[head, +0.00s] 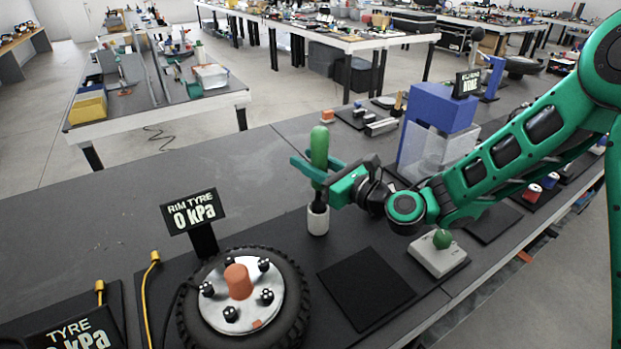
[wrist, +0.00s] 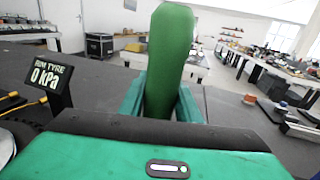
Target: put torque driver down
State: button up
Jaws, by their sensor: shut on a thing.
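The torque driver (head: 319,147) has a green handle and stands upright. My gripper (head: 317,172) is shut on its handle. The driver's lower end is over or inside a small whitish cup (head: 318,219) on the bench; I cannot tell how deep it sits. In the wrist view the green handle (wrist: 170,62) rises between my gripper's fingers (wrist: 160,100), and its lower part is hidden behind the gripper body.
A tyre with a rim (head: 243,300) lies front left, beside a "RIM TYRE 0 kPa" sign (head: 193,211). A black mat (head: 366,287) is bare. A green-button box (head: 437,254) and a blue machine (head: 437,122) stand to the right. The bench left of the driver is clear.

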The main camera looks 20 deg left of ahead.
jog(key=shift+f, duration=2.15)
jog(key=o, duration=1.2)
jog(key=shift+f, duration=0.15)
jog(key=v, duration=1.2)
jog(key=shift+s, duration=0.1)
